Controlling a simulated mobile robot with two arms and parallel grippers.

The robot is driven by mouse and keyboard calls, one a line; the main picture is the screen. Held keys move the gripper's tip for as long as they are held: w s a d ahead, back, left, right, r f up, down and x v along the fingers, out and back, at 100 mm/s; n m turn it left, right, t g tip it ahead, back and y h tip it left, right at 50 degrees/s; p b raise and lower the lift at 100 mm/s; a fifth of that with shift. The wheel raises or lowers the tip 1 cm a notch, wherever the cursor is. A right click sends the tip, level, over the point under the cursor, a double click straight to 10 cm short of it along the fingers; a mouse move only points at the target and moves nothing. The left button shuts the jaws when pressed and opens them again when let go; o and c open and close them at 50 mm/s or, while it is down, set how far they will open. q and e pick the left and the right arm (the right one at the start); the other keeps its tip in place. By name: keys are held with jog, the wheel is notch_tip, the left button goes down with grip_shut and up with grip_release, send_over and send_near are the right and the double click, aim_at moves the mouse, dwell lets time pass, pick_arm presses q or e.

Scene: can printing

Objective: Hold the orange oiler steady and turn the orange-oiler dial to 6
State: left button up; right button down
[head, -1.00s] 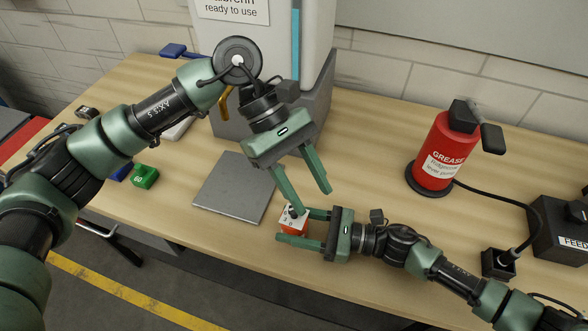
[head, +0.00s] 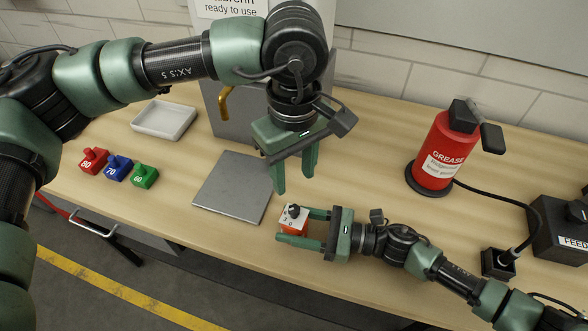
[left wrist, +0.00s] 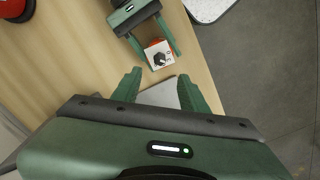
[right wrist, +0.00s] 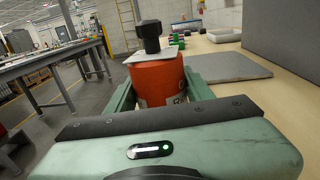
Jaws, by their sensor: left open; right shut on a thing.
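The orange oiler (head: 294,228) is near the table's front edge, with a white top plate and a black dial (head: 294,210) on it. My right gripper (head: 306,227) is shut on the oiler from the right side; the right wrist view shows the orange body (right wrist: 157,82) between its fingers and the black dial knob (right wrist: 149,36) on top. My left gripper (head: 294,180) is open and empty, fingers pointing down, above and behind the oiler. In the left wrist view the dial (left wrist: 159,59) shows beyond the open fingertips, apart from them. The dial's setting is too small to read.
A grey plate (head: 232,186) lies left of the oiler. Red (head: 93,161), blue (head: 117,169) and green (head: 143,176) numbered blocks and a white tray (head: 164,120) are farther left. A red grease can (head: 434,155) stands at right, with a black cable running from it.

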pick_arm(q)
jog(key=s+d+f+g+h, duration=0.2)
jog(key=s+d+g+h, duration=0.4)
jog(key=s+d+h, duration=0.4)
jog(key=n+t+h, duration=0.5)
jog(key=n+t, duration=1.1)
jog(key=n, duration=0.1)
send_near(294, 212)
jog(key=w+d, duration=0.1)
jog(key=w, duration=0.1)
jog(key=x, duration=1.1)
jog(key=shift+d, duration=0.4)
jog(key=shift+s, duration=0.1)
jog(key=shift+f, duration=0.1)
grip_shut()
